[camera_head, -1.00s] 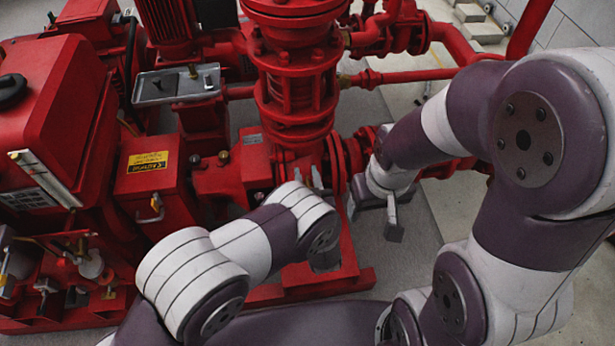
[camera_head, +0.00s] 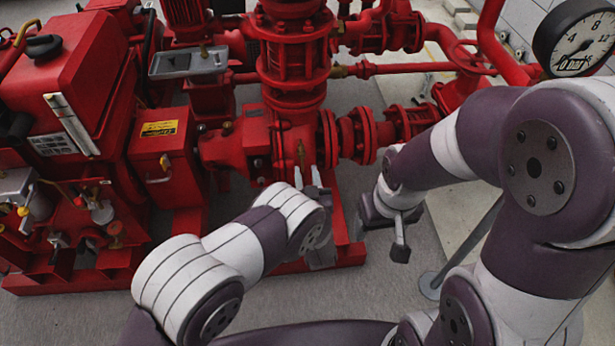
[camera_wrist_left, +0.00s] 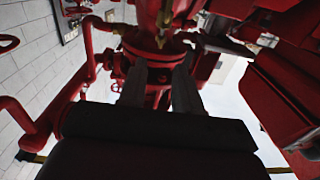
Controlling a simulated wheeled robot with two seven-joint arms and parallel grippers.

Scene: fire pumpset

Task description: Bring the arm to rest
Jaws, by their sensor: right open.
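My left gripper (camera_head: 308,178) is in front of the red pump body (camera_head: 283,145) in the head view, its grey fingers pointing away from me. In the left wrist view its two fingers (camera_wrist_left: 160,90) stand apart with nothing held between them, so it is open. My right gripper (camera_head: 384,228) hangs above the grey floor, right of the pump body, with its fingers pointing down. It is open and appears empty. Both arms are bent, with the right arm's elbow high at the right of the head view.
A red engine unit (camera_head: 75,80) with a control box (camera_head: 165,150) fills the left side. Red pipes (camera_head: 410,68) and a flange (camera_head: 365,135) run behind my right gripper. A pressure gauge (camera_head: 577,38) is at the upper right. Grey floor (camera_head: 385,290) is free between the arms.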

